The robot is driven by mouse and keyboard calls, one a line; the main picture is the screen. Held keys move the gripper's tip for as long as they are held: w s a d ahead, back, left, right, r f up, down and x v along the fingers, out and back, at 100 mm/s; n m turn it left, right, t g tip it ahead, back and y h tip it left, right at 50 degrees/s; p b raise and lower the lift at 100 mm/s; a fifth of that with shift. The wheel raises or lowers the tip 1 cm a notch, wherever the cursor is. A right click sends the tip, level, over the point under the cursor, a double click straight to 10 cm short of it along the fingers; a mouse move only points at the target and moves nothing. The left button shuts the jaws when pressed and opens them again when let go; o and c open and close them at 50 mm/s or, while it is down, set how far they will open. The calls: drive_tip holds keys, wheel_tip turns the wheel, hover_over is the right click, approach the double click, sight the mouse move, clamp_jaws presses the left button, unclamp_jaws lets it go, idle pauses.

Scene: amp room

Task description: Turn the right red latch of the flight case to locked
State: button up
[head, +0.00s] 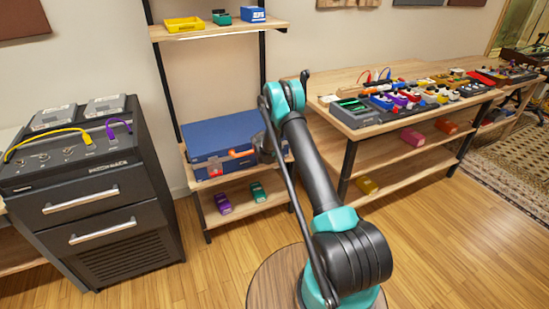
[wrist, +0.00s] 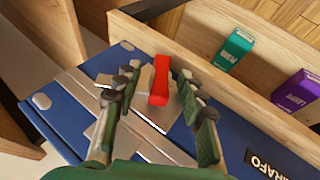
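The blue flight case (head: 230,137) lies on the middle shelf of the rack; its lid and front show in the head view. A small red latch (head: 214,168) is on its front at the left. In the wrist view a red latch (wrist: 160,82) stands out from a silver plate on the blue case (wrist: 232,142); it appears to be the right one. My gripper (wrist: 158,78) is open, its fingers on either side of this latch with gaps showing. In the head view my gripper (head: 266,150) hides the case's right front.
Purple (head: 223,203) and teal (head: 258,191) pedals stand on the shelf below. The rack's wooden shelf edge (wrist: 215,65) runs close by the latch. A pedal table (head: 362,128) stands at the right.

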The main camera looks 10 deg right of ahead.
drive_tip(key=v, duration=1.1)
drive_tip(key=shift+s+r, duration=0.2)
drive_tip(key=shift+r, duration=0.05)
drive_tip(key=shift+a, duration=0.1)
